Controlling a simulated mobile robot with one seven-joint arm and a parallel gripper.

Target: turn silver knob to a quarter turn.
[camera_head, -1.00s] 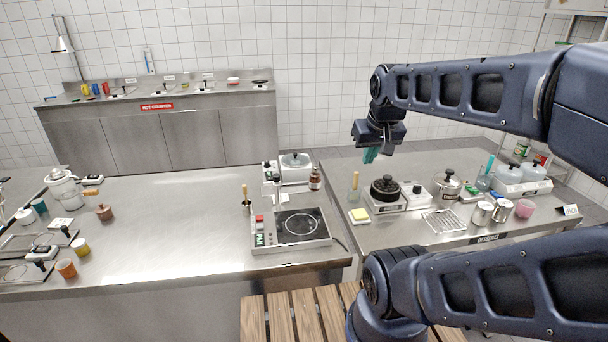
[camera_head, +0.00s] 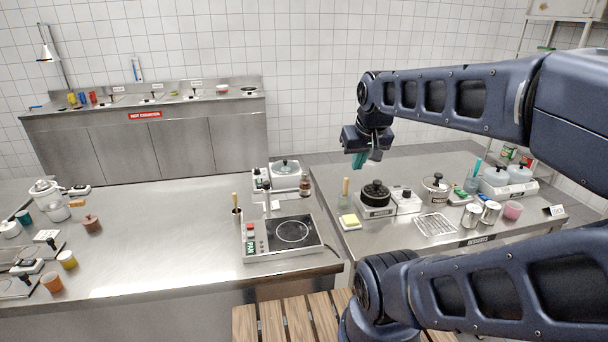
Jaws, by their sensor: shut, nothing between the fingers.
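My gripper (camera_head: 361,158) has teal fingertips and is shut and empty. It hangs above the far left part of the right counter, seemingly clear of everything. No silver knob can be made out for certain at this size. A flat cooktop unit (camera_head: 257,257) with a dark glass top and a red button stands on the middle counter. A small burner unit (camera_head: 405,203) with a dark knob (camera_head: 406,193) stands on the right counter beside a black pot (camera_head: 375,191). A white hotplate unit (camera_head: 262,183) with small dark controls stands at the back of the middle counter.
A steel pot (camera_head: 435,189), a wire rack (camera_head: 435,224) and metal cups (camera_head: 471,215) crowd the right counter. The middle counter (camera_head: 160,230) is largely clear.

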